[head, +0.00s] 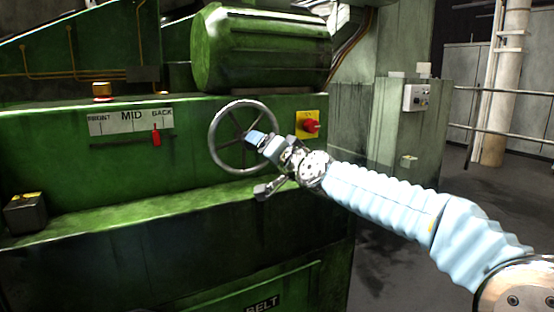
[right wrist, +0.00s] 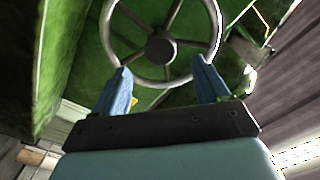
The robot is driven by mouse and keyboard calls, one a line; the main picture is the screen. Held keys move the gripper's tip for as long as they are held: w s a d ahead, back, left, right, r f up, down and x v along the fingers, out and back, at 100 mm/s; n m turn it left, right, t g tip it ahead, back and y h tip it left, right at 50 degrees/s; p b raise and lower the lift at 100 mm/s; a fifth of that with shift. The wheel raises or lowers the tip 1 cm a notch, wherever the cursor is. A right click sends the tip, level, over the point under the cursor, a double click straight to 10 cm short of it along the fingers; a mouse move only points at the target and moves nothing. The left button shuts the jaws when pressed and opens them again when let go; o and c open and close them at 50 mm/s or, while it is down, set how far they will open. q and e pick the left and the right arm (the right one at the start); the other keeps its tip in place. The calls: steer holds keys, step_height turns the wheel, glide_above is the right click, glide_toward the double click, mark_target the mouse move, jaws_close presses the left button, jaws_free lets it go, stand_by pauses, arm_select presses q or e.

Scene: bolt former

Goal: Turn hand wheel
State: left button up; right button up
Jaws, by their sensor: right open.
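The hand wheel (head: 212,138) is a grey metal ring with spokes and a central hub, mounted on the front of the green machine. It also fills the upper part of the right wrist view (right wrist: 160,46). My right gripper (head: 258,140) is in front of the wheel's right half and covers part of its rim and spokes. In the right wrist view its two blue fingers (right wrist: 161,68) are spread apart, with the lower rim showing between them. Nothing is held. I cannot tell whether a fingertip touches the rim. My left gripper is not in view.
A red knob on a yellow plate (head: 308,124) is just right of the wheel. A red lever (head: 156,136) sits under a FRONT/MID/BACK label (head: 130,119) at left. A green ribbed motor housing (head: 262,50) overhangs above. A ledge (head: 120,222) juts out below.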

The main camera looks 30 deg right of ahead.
steer(key=s, duration=0.6)
steer(key=shift+d, duration=0.1)
stand_by(1.6)
